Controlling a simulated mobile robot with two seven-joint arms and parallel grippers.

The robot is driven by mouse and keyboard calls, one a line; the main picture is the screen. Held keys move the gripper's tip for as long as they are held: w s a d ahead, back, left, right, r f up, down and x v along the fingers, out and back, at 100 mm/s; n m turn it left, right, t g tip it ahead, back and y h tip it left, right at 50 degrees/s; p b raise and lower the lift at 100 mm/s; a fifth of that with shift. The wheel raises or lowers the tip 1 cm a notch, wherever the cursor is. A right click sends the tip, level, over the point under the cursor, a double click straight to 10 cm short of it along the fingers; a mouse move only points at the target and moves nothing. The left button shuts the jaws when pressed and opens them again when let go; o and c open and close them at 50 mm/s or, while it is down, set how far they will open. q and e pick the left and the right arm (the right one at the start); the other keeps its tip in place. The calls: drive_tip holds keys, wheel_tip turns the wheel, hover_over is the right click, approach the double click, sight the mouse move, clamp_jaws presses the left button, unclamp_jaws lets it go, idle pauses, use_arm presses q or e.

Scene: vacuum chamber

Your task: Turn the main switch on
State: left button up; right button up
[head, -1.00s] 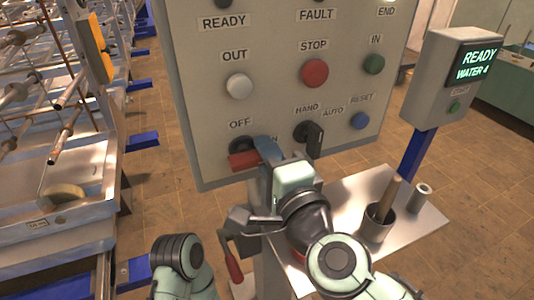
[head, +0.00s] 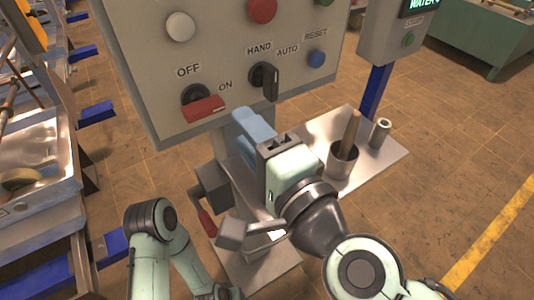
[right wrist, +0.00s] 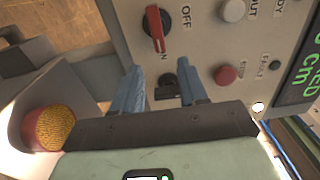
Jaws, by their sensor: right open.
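The main switch (head: 203,107) is a black knob with a red bar handle at the lower left of the grey panel (head: 150,80). The handle lies crosswise, with one end toward the ON label and OFF above it. The switch also shows in the right wrist view (right wrist: 156,30), uncovered. My right gripper (head: 250,130) is open and empty, below and right of the switch, apart from it. In the right wrist view its blue fingers (right wrist: 161,85) appear on either side of the black HAND/AUTO selector, which lies beyond them. My left gripper is not in view.
The HAND/AUTO selector (head: 266,78), blue RESET button (head: 316,58) and red STOP button (head: 262,9) are on the panel. Below right, a metal shelf (head: 385,160) carries a cup with a wooden handle (head: 343,155) and a small cylinder (head: 380,133).

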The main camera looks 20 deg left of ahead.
drive_tip(key=shift+v, duration=2.3)
